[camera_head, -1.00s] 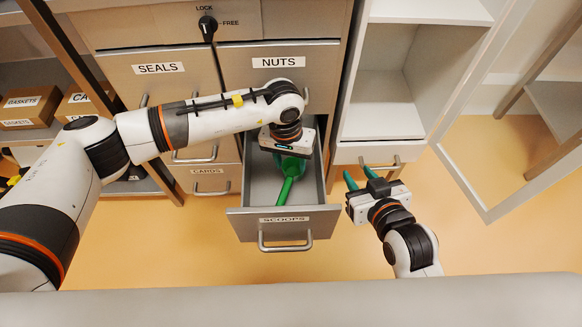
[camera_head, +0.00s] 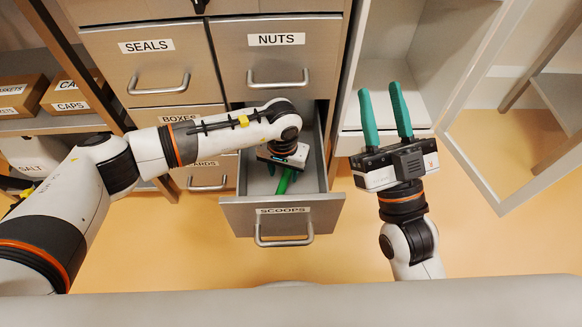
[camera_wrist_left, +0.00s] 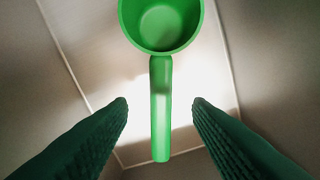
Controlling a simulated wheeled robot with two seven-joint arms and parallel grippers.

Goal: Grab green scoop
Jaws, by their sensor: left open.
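The green scoop (camera_head: 285,181) lies in the open drawer labelled SCOOPS (camera_head: 283,216). In the head view only part of its handle shows; my left gripper (camera_head: 284,160) hides the rest. The left wrist view shows the scoop's round cup (camera_wrist_left: 161,22) at the top and its handle (camera_wrist_left: 160,110) pointing down the picture. My left gripper's green fingers (camera_wrist_left: 160,103) are open, one on each side of the handle's lower part, with a gap on both sides. My right gripper (camera_head: 379,90) is open and empty, to the right of the drawer, its green fingers pointing up the picture.
The drawer's side walls stand close around my left gripper. Closed drawers labelled NUTS (camera_head: 277,58) and SEALS (camera_head: 146,65) are above it. An open white cabinet (camera_head: 390,60) stands behind my right gripper. Open floor (camera_head: 350,220) lies in front of the drawer.

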